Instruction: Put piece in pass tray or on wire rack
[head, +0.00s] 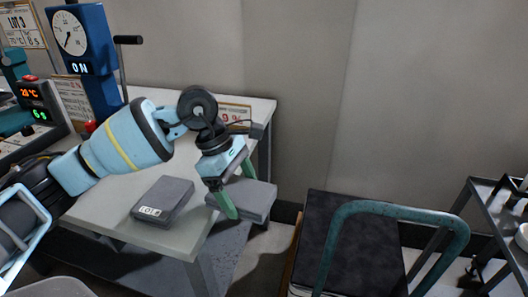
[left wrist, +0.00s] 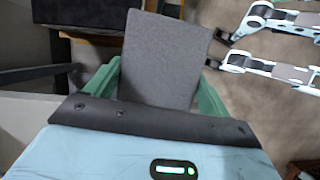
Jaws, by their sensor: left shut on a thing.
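My left gripper (head: 240,195) is shut on a flat grey piece (head: 258,205), held past the right edge of the pale table (head: 110,205). One green finger lies across the piece's near side; the other is partly hidden behind the wrist. In the left wrist view the piece (left wrist: 165,55) stands out between the two green fingers (left wrist: 155,95) as a plain grey slab. A second grey block (head: 163,200) with a white label reading LOTE lies on the table. My right gripper is not identifiable. I cannot make out a pass tray or wire rack with certainty.
A blue gauge stand (head: 82,50) with a black-handled lever and a digital readout (head: 38,100) stand at the left. A dark-topped trolley (head: 345,250) with a teal handle (head: 400,208) is at lower right. A dark shelf (head: 480,190) holds white items at far right.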

